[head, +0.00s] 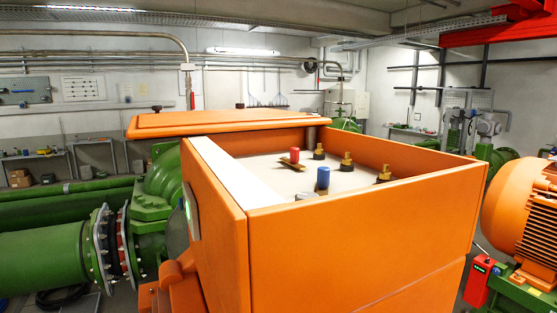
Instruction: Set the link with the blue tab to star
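The orange case (370,240) stands open in front of me, with a pale floor inside. The link with the blue tab (323,178) is inside, near the front wall; the blue tab stands upright, and the front wall hides its lower part. A metal piece (306,196) lies just left of it, partly hidden. A red tab (295,154) stands farther back, with a flat brass bar (291,163) beside it. Brass studs stand at the back (319,152), the middle (347,162) and the right (384,174). I see no star mark. Neither of my grippers is in view.
The orange lid (215,123) lies across the case's back left. The raised case walls surround the terminals. Green pipework (50,255) is at the left, an orange motor (520,210) at the right. A red box (479,280) is at the lower right.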

